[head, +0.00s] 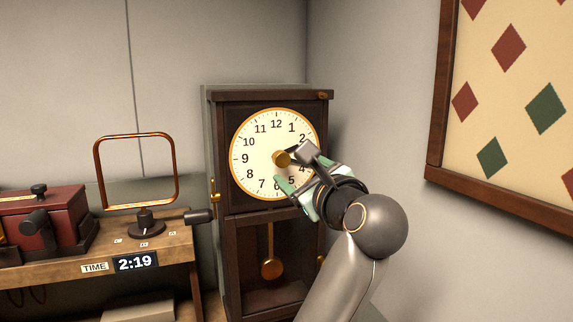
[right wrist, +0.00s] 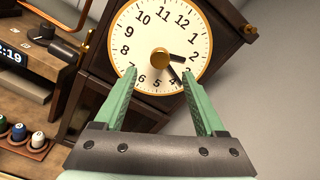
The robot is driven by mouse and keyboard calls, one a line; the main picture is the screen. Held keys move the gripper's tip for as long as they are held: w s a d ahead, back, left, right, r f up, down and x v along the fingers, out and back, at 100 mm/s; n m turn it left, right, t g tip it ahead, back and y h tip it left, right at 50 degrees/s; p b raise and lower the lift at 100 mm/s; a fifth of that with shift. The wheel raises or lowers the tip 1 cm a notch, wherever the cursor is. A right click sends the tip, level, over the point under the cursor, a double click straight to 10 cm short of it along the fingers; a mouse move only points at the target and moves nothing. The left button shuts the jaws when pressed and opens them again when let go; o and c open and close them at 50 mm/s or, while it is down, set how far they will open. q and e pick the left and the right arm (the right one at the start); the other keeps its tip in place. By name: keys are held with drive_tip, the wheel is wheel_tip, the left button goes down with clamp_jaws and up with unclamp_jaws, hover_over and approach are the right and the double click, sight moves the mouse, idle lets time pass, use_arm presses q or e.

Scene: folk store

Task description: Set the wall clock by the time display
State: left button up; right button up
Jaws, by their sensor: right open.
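The wall clock (head: 266,110) is a tall dark wooden case with a cream dial, a brass centre knob (head: 281,158) and a pendulum below. In the right wrist view its dial (right wrist: 150,35) is tilted; a short dark hand points roughly toward 2 to 3 and a longer one near 4. The time display (head: 135,262) reads 2:19. My right gripper (head: 293,167) is open in front of the dial. In the right wrist view its fingers (right wrist: 159,72) are spread on either side of the knob, with no contact visible. It hides part of the dial's lower right in the head view. My left gripper is not in view.
A wooden bench (head: 60,266) stands left of the clock, with a dark red box (head: 40,222) and a copper-framed stand (head: 143,170) on it. A framed diamond-pattern panel (head: 510,90) hangs at right. Several small coloured items (right wrist: 19,132) sit at lower left in the wrist view.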

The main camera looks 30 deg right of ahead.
sight(283, 160)
drive_tip(key=b+x, duration=0.1)
drive_tip(key=x, duration=0.5)
drive_tip(key=shift+w, duration=0.4)
drive_tip(key=shift+r, duration=0.1)
drive_tip(key=shift+w, duration=0.1)
drive_tip(key=shift+c, duration=0.4)
drive_tip(key=c, duration=0.8)
drive_tip(key=shift+o, duration=0.2)
